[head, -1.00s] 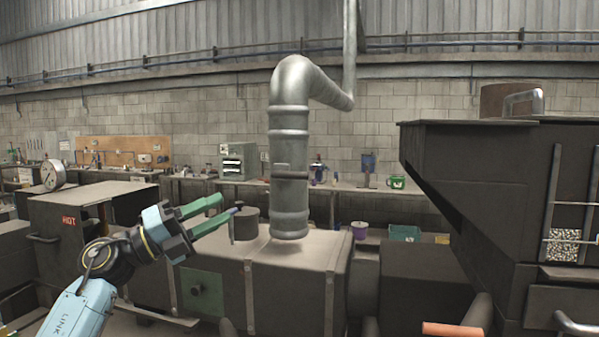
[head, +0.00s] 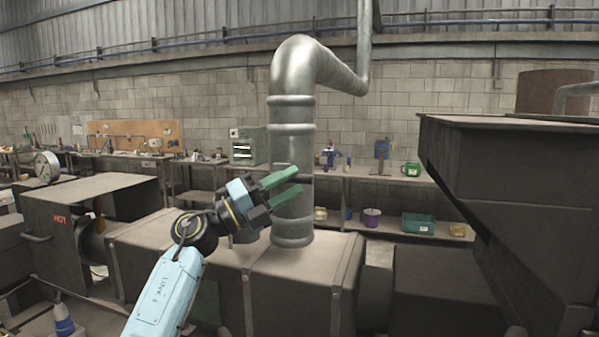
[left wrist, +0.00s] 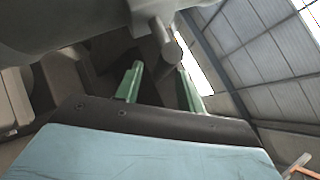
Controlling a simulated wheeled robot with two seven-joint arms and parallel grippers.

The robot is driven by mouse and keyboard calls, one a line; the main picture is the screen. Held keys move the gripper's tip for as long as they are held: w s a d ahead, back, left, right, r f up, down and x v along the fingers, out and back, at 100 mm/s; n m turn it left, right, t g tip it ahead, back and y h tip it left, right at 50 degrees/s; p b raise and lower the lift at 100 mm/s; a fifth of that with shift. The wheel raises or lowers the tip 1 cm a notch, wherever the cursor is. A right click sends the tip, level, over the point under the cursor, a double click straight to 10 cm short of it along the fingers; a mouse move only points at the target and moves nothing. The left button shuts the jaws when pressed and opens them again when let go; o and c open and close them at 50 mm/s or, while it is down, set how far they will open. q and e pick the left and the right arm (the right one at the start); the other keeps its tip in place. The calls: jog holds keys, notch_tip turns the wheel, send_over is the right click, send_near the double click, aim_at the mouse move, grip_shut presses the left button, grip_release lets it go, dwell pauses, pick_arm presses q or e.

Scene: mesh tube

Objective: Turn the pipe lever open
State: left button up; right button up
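The grey metal pipe (head: 293,118) rises from a box-shaped duct (head: 300,272) and bends right at the top. Its short lever sits low on the upright part, mostly hidden behind my left gripper (head: 298,181) in the head view. In the left wrist view the pipe (left wrist: 60,22) fills the top left, and the lever (left wrist: 153,28) sticks out from it near the fingertips. The left gripper's two green fingers are apart with a clear gap (left wrist: 160,70). I cannot tell whether they touch the lever. My right gripper is not in view.
A dark hopper (head: 500,180) stands close on the right. A box marked HOT (head: 100,205) and a round gauge (head: 46,165) are on the left. A workbench with small bins (head: 418,223) runs along the back wall.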

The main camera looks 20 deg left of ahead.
pick_arm(q)
jog(key=shift+x, duration=1.45)
grip_shut()
